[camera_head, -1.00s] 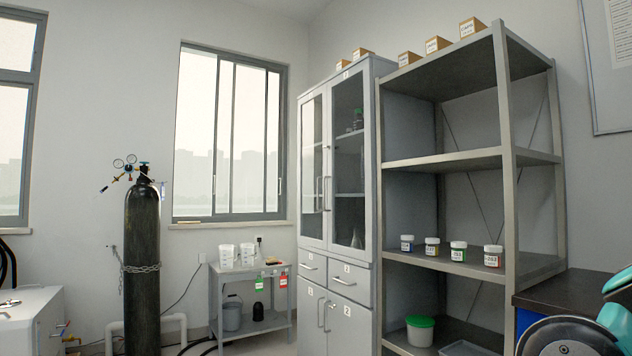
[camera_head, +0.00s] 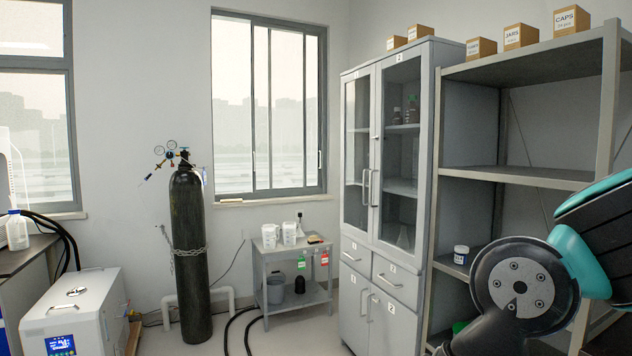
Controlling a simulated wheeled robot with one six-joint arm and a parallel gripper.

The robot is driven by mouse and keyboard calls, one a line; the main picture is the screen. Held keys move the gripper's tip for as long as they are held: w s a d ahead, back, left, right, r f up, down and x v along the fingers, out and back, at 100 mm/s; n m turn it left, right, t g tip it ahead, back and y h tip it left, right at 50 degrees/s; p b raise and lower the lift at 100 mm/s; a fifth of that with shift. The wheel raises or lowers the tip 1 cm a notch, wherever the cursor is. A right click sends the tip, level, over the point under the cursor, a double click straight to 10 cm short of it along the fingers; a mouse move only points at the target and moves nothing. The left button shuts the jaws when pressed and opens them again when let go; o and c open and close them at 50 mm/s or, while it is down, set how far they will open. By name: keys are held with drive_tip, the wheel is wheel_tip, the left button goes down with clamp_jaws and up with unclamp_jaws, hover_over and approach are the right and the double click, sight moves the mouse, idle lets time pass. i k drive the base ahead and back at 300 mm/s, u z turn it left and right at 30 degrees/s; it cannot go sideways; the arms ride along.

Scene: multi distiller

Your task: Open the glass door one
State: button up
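A grey cabinet (camera_head: 431,152) stands right of the middle, with two tall glass doors above and drawers and lower doors below. The left glass door (camera_head: 356,135) is narrow in view and looks shut, with a vertical handle at its inner edge. The right glass door (camera_head: 400,150) also looks shut, its handle beside the other. Small number labels sit on the doors and drawers; the one atop the left door is hard to read. Bottles and a flask show behind the glass. My arm fills the lower right, apart from the cabinet. My gripper is not in view.
An open metal shelf (camera_head: 520,178) with boxes on top stands right of the cabinet, partly behind my arm. A black gas cylinder (camera_head: 188,262), a small side table (camera_head: 290,249) and a white machine (camera_head: 75,312) stand to the left. Hoses lie on the floor before the side table.

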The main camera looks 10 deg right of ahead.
sight(358, 88)
drive_tip(key=u, duration=0.55)
drive_tip(key=i, duration=1.9)
drive_tip(key=z, duration=0.25)
drive_tip(key=i, duration=1.4)
drive_tip(key=z, duration=0.65)
